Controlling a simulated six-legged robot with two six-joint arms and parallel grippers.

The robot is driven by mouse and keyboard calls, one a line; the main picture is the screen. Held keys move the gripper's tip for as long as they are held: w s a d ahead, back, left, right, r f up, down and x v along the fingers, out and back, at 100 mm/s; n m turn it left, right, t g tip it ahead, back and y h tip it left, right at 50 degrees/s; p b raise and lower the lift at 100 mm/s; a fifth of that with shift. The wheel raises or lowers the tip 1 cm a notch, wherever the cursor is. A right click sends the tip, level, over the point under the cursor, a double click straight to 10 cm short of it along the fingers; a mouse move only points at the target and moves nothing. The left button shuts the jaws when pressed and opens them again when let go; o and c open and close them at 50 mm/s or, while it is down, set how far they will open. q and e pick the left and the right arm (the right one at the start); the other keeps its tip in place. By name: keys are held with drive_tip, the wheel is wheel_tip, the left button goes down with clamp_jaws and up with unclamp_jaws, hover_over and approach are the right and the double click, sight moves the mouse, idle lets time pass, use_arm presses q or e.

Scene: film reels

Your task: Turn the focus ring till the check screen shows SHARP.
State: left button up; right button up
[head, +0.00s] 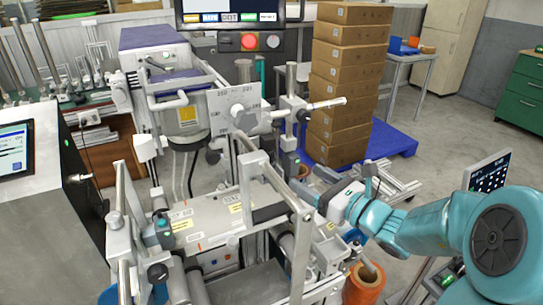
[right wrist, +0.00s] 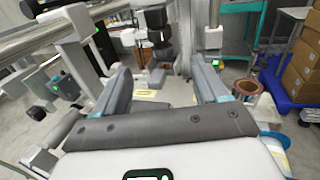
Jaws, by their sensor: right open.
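My right gripper (head: 300,178) reaches in from the right at the machine's right side. In the right wrist view its two grey fingers (right wrist: 162,88) stand wide apart with nothing gripped between them. Behind them is a pale machine surface with a small yellow label (right wrist: 147,92). I cannot pick out the focus ring for certain. A monitor (head: 240,6) is cut off at the top, a lit screen (head: 14,150) is at the left, and a dark screen (head: 488,176) is at the right. I cannot tell which is the check screen, and no SHARP is readable. My left gripper is not in view.
The machine's rails and posts (head: 252,165) stand close to my right gripper. A stack of brown boxes (head: 345,85) stands on a blue pallet (head: 395,140) behind. Open floor lies at the back right.

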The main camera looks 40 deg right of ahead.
sight(274, 158)
drive_tip(key=w+p, duration=0.1)
drive_tip(key=w, duration=1)
drive_tip(key=shift+d+f, duration=0.1)
drive_tip(key=shift+w, duration=0.55)
